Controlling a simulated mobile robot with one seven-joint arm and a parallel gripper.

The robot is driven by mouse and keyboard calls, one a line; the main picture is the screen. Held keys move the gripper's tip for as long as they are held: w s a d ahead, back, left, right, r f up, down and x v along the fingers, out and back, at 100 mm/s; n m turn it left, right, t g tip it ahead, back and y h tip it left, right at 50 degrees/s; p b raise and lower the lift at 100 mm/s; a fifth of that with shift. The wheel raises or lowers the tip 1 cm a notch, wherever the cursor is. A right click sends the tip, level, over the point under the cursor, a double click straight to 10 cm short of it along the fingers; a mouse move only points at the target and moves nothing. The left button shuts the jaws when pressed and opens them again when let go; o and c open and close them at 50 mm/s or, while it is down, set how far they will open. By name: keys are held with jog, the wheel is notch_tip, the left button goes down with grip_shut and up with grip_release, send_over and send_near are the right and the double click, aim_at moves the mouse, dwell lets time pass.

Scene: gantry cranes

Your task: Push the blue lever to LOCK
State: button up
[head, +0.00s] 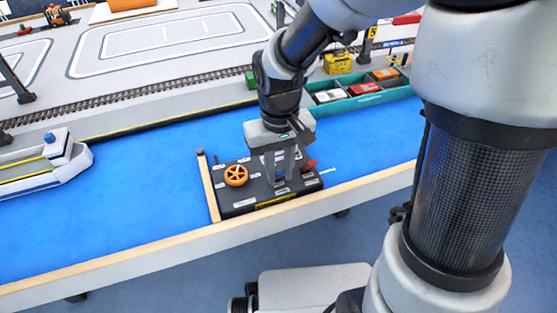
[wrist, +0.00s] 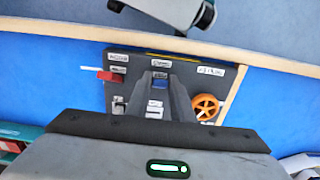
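The black control panel (head: 247,205) lies on the blue surface near the front wooden edge; it also shows in the wrist view (wrist: 122,64). My gripper (head: 280,180) points down over its middle, with its two fingers apart. In the wrist view, the fingertips of my gripper (wrist: 161,80) stand on either side of a small blue part (wrist: 160,75), seemingly the blue lever. I cannot tell whether the fingers touch it. The lever's lettering is too small to read, and my fingers largely hide it in the head view.
On the panel, an orange wheel (head: 236,175) stands left of my gripper and a red lever (head: 309,165) right. A wooden strip (head: 208,187) borders the panel's left side.

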grip_shut()
